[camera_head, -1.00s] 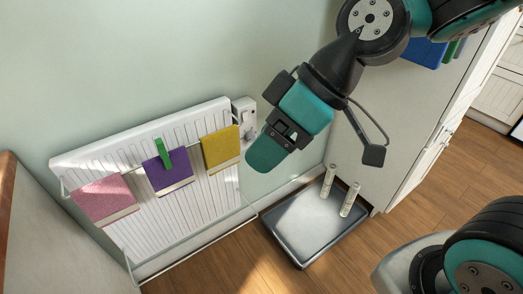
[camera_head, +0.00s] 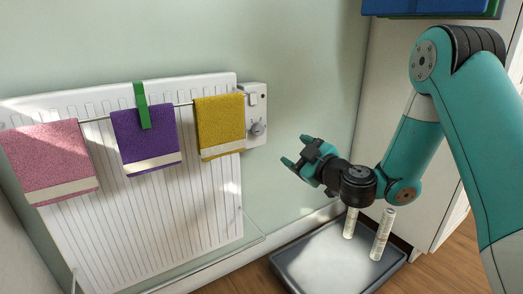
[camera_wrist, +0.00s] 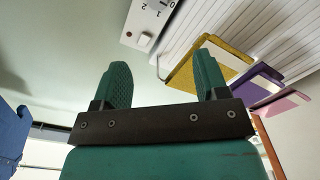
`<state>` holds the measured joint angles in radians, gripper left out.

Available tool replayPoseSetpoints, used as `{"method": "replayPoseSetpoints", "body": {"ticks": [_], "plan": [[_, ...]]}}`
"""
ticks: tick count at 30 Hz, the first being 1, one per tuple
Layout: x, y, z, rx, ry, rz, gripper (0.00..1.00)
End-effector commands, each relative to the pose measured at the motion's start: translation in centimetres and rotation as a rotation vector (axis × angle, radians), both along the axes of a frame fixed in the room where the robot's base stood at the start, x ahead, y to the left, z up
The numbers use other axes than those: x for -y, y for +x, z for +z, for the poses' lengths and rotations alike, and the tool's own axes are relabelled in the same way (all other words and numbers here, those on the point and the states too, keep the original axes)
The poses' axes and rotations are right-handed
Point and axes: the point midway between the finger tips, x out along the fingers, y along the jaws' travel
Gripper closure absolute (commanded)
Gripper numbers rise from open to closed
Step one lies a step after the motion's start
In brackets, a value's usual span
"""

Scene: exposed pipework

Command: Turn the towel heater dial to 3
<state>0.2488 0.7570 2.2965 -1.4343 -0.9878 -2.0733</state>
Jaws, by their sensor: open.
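The towel heater (camera_head: 150,215) is a white ribbed panel on the wall at the left of the head view. Its white control box (camera_head: 252,93) is at the right edge, with a small grey dial (camera_head: 257,128) low on it. The dial's setting is too small to read.
Pink (camera_head: 50,160), purple (camera_head: 146,135) and yellow (camera_head: 220,122) towels hang on the heater's rail, with a green strip (camera_head: 142,105) over the purple one. A grey tray (camera_head: 315,262) with two upright pale cylinders (camera_head: 382,235) lies below my arm. A white cabinet stands at right.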

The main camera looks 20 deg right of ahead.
Motion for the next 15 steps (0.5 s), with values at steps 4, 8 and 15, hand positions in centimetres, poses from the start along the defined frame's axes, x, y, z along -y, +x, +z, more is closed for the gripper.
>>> {"method": "replayPoseSetpoints", "body": {"ticks": [4, 8, 15], "plan": [[0.3, 0.7, 0.0, 0.004, -0.007, -0.018, 0.33], [-0.2, 1.8, 0.4, 0.003, -0.008, -0.015, 0.33], [-0.9, 4.1, 0.6, 0.002, -0.008, -0.014, 0.33]]}}
